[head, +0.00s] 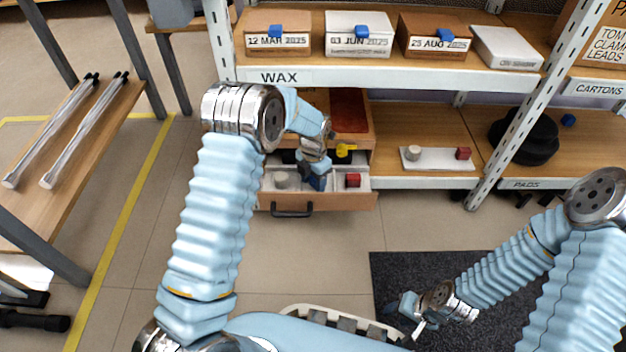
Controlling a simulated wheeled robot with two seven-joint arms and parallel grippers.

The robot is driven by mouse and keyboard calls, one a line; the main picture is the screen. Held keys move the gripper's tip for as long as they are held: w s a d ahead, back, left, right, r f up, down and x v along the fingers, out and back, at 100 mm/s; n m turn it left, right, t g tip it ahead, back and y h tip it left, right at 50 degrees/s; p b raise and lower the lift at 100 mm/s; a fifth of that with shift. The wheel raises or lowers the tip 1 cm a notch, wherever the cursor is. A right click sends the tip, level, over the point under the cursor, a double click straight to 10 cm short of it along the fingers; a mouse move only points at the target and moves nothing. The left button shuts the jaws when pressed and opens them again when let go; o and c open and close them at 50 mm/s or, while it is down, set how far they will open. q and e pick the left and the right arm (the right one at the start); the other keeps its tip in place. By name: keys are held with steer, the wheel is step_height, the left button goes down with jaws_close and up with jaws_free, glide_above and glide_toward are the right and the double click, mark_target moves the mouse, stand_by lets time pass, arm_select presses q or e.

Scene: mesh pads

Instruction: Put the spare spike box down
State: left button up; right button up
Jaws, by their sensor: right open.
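I cannot pick out a thing that is clearly the spare spike box. My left gripper (318,180) reaches down into an open drawer (335,202) under the wax shelf. Its fingers are small and partly hidden by my wrist, so I cannot tell if they hold anything. In the drawer, a grey round piece (281,179) lies left of the gripper and a red block (353,180) lies right of it, on a white surface. My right gripper (408,322) is open, low in front of me, beside a pale crate (318,312) and above a dark mat (400,275).
Dated boxes, including a brown one (277,35) and a white one (359,35), stand on the upper shelf. A white board (437,160) with a grey piece and red block lies on the lower shelf, left of black pads (523,137). A bench (75,150) stands left.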

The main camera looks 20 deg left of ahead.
mark_target(313, 179)
arm_select(q)
step_height(313, 179, up, 12)
steer(key=p, duration=0.3)
steer(key=shift+r, duration=0.2)
steer(key=shift+s+f, duration=0.1)
